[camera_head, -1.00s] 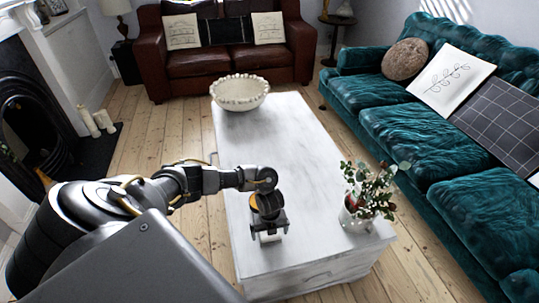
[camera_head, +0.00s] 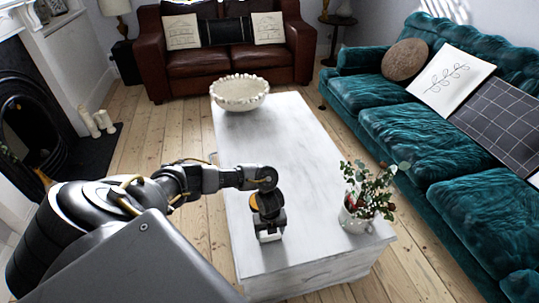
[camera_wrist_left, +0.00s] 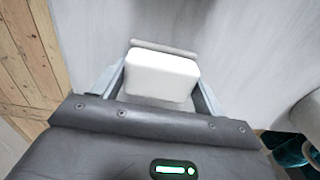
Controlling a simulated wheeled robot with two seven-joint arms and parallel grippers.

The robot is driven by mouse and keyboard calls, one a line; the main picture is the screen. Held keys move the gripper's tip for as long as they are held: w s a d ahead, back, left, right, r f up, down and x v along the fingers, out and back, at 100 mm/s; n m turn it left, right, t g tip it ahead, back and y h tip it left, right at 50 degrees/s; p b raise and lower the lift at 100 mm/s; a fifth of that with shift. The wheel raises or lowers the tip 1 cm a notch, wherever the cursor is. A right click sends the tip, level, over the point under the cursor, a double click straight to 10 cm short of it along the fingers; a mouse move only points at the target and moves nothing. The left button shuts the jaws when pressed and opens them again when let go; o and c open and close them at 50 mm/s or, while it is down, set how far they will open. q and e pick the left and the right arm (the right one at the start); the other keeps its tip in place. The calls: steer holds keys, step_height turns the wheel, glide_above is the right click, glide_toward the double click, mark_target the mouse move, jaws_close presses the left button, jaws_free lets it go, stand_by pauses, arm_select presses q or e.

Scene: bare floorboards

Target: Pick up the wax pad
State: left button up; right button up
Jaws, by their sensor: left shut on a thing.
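The wax pad looks like a small white block (camera_wrist_left: 162,76) with rounded edges, between the two fingers in the left wrist view. My left gripper (camera_head: 270,236) is low over the near part of the white table (camera_head: 290,150), and is shut on the white block. In the head view the block (camera_head: 269,237) shows only as a small pale patch under the gripper. I cannot tell whether it still touches the tabletop. My right gripper is not in view.
A potted plant (camera_head: 358,218) stands on the table to the right of the gripper. A pale bowl (camera_head: 240,95) sits at the table's far end. The tabletop between is clear. A teal sofa (camera_head: 420,140) runs along the right.

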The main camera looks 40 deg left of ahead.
mark_target(264, 233)
arm_select(q)
step_height(264, 233, up, 3)
steer(key=shift+w+r+p, duration=0.1)
steer(key=shift+p, duration=0.4)
steer(key=shift+s+a+r+p, duration=0.2)
steer(key=shift+s+a+r, duration=0.05)
steer(key=shift+s+r, duration=0.25)
steer(key=shift+s+a+r+p, duration=0.15)
steer(key=shift+s+a+r, duration=0.1)
steer(key=shift+s+r, duration=0.25)
steer(key=s+a+r, duration=0.2)
steer(key=s+r, duration=0.1)
steer(key=s, duration=0.2)
steer(key=s+a+r+p, duration=0.1)
steer(key=s+a+r, duration=0.2)
steer(key=s, duration=0.3)
steer(key=shift+r, duration=0.6)
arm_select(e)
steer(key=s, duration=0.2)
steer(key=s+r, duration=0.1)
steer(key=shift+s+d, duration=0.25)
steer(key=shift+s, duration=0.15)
